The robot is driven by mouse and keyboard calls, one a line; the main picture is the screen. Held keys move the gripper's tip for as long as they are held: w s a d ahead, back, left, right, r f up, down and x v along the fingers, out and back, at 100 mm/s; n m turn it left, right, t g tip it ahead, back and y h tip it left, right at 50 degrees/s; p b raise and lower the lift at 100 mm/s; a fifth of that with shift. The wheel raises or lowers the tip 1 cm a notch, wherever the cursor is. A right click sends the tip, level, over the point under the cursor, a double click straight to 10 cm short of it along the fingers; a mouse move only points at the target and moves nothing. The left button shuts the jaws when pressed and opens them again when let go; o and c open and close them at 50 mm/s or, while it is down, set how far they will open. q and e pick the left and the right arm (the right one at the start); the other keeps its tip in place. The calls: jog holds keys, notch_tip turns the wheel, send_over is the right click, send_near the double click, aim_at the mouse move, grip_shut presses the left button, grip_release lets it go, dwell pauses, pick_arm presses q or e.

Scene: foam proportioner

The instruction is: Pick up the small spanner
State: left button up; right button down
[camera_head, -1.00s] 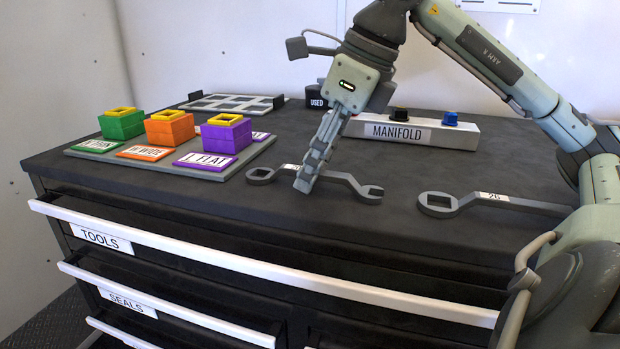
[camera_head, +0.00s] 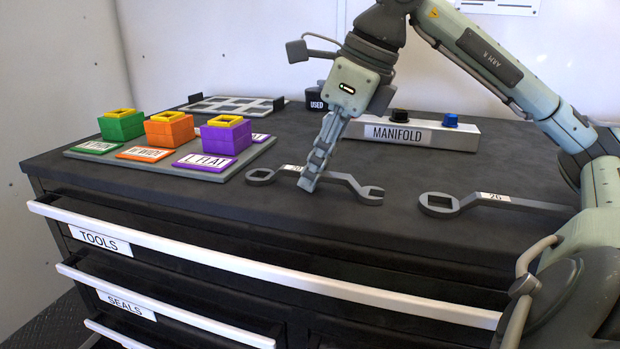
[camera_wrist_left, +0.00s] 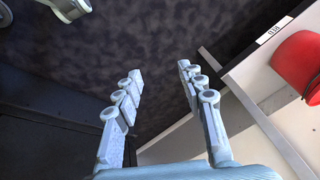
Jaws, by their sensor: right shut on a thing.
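The small spanner (camera_head: 345,181) is grey with a ring end at left and an open jaw at right. It lies on the dark cabinet top, its label partly hidden by my fingers. My right gripper (camera_head: 307,186) points down over the spanner's handle and is shut on it. No gap shows between the spanner and the top. A larger spanner (camera_head: 470,202), with a label on its handle, lies to the right. My left gripper (camera_wrist_left: 165,95) shows only in the left wrist view. It is open, with nothing between its fingers.
Green (camera_head: 121,124), orange (camera_head: 170,129) and purple (camera_head: 226,136) blocks stand on a labelled board at left. The manifold (camera_head: 425,132) and a grey rack (camera_head: 232,104) are at the back. A drawer handle (camera_head: 260,264) runs along the front. A red object (camera_wrist_left: 302,65) shows at the left wrist view's right.

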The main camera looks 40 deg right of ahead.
dwell(0.3)
jog(key=shift+r+p, duration=0.4)
jog(key=shift+p, duration=0.15)
pick_arm(q)
notch_tip(320, 180, down, 8)
jog(key=s+p, duration=0.1)
jog(key=p, duration=0.2)
jog(key=shift+s+r, duration=0.25)
jog(key=shift+s, duration=0.05)
pick_arm(e)
notch_tip(320, 180, up, 10)
jog(key=c, duration=2.2)
grip_release()
jog(key=shift+f, duration=0.15)
grip_shut()
